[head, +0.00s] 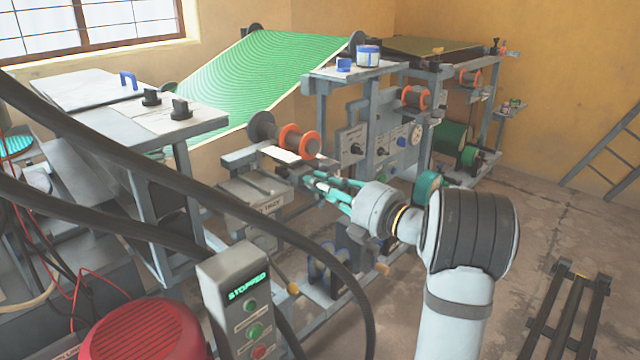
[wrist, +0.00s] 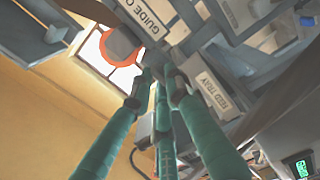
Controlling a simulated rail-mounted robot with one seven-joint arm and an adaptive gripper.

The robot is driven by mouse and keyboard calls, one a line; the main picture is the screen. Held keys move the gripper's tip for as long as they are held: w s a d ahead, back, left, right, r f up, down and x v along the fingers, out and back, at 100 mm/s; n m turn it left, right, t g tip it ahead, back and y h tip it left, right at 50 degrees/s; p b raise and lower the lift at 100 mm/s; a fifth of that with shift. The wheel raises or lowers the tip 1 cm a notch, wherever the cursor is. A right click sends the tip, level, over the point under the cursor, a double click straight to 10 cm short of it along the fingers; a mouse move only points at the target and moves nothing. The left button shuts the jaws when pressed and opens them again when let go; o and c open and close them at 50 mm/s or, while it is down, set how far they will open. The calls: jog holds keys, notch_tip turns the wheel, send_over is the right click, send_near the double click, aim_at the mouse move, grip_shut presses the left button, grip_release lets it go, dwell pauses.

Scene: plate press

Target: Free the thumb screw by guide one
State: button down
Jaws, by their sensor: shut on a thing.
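My gripper (head: 318,186) has green fingers and reaches left to the front of the press, just below the orange-rimmed spool (head: 292,140). In the wrist view its dark fingertips (wrist: 158,84) are close together below the label that reads "GUIDE O", the rest cut off. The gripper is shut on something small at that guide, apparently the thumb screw. The screw itself is hidden by the fingertips, so I cannot tell whether it is tight or loose. The orange ring (wrist: 122,60) around a grey end shows just beyond the fingertips.
The feed tray label (wrist: 214,92) is right of the fingers. A control box (head: 244,300) reads "STOPPED". A red motor housing (head: 145,330) stands at the front left. Black cables cross the foreground. A green belt (head: 262,72) slopes behind.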

jog(key=shift+n, duration=0.3)
jog(key=shift+s+a+f+n+b, duration=0.15)
jog(key=shift+n+b, duration=2.9)
jog(key=shift+n, duration=1.6)
jog(key=shift+w+d+f+n+b, duration=0.15)
jog(key=shift+n+b, duration=2.9)
jog(key=shift+n, duration=1.65)
jog(key=shift+s+a+f+n+b, duration=0.15)
jog(key=shift+n+b, duration=2.9)
jog(key=shift+n, duration=1.6)
jog(key=shift+r, duration=0.1)
jog(key=c, duration=1.8)
grip_release()
